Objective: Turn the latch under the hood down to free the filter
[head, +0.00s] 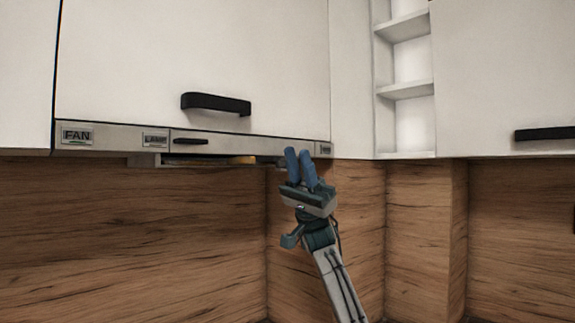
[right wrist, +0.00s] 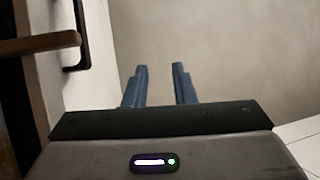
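The hood's grey front strip (head: 255,143) runs along the bottom of the white cupboard in the head view. A small yellow-brown piece (head: 243,159) shows under it, left of my right gripper; I cannot tell whether it is the latch. My right gripper (head: 299,152) is raised at the right end of the strip, its blue fingers pointing up. In the right wrist view the fingers (right wrist: 161,75) stand apart with nothing between them. A brown bar with a rounded end (right wrist: 40,44) lies to their left, apart from them. The filter cannot be made out clearly. My left gripper is out of view.
A black handle (head: 216,103) sticks out from the cupboard above the strip. The strip carries FAN (head: 77,136) and lamp (head: 155,140) labels and a small dark handle (head: 190,141). White open shelves (head: 406,90) stand to the right. The wooden splashback (head: 130,235) below is clear.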

